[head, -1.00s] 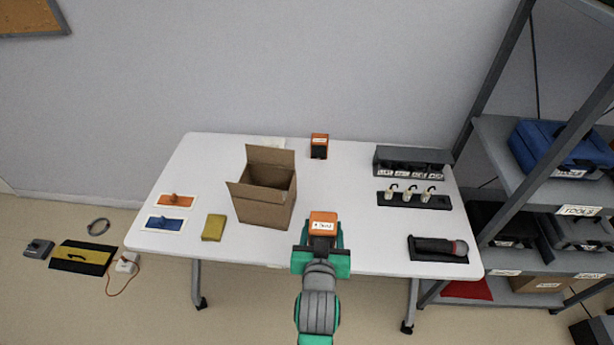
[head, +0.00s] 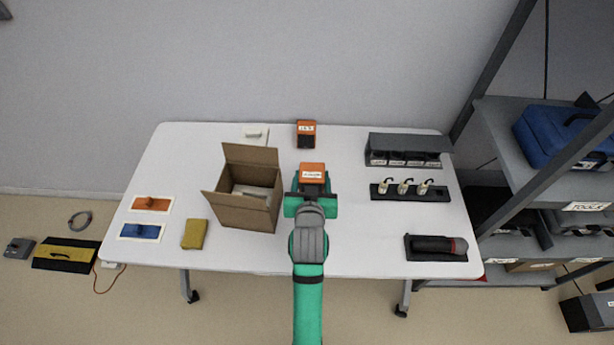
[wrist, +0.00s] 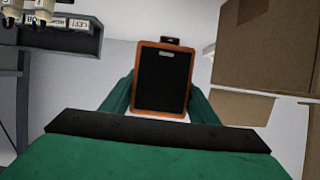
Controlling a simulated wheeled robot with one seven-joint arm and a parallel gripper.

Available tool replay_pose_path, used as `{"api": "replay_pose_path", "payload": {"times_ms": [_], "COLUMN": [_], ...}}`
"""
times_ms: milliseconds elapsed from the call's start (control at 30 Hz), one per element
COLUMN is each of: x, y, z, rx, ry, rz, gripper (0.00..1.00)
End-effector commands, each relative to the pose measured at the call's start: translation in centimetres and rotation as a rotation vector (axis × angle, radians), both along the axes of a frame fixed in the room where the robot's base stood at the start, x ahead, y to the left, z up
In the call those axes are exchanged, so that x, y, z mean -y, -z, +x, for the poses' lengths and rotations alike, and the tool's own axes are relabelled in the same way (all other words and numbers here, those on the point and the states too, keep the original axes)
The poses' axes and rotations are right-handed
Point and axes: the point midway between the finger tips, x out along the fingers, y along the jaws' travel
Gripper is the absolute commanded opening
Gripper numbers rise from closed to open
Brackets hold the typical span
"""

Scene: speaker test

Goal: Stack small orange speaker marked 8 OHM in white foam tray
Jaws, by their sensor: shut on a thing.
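My gripper (head: 311,196) is shut on an orange speaker (head: 312,169) with a white label, too small to read surely. It holds the speaker over the middle of the table, just right of the cardboard box. In the wrist view the held speaker (wrist: 161,82) shows its black grille and orange rim between the teal fingers. A second orange speaker (head: 306,131) stands at the table's back edge; its label is also unclear. A white piece (head: 252,191) shows inside the open box, perhaps the foam tray; the box walls hide part of it.
The cardboard box (head: 240,211) has raised flaps close to my gripper's left. A flat white item (head: 253,134) lies behind it. At the right are a dark bin row (head: 410,142), a rack of hooked pieces (head: 409,198) and a dark tool (head: 437,245). The table between the speakers looks clear.

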Motion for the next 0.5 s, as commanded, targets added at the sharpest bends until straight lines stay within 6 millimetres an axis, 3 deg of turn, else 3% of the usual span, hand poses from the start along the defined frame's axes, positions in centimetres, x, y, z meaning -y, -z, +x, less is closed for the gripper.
{"api": "replay_pose_path", "payload": {"times_ms": [167, 300, 500], "x": [-0.4, -0.5, -0.9], "y": [1.4, 4.0, 6.1], "z": [3.7, 5.4, 7.3], "rx": [0.003, 0.000, 0.003], "ry": [-0.001, -0.001, -0.003], "rz": [0.001, 0.000, 0.000], "gripper": [0.14, 0.14, 0.14]}}
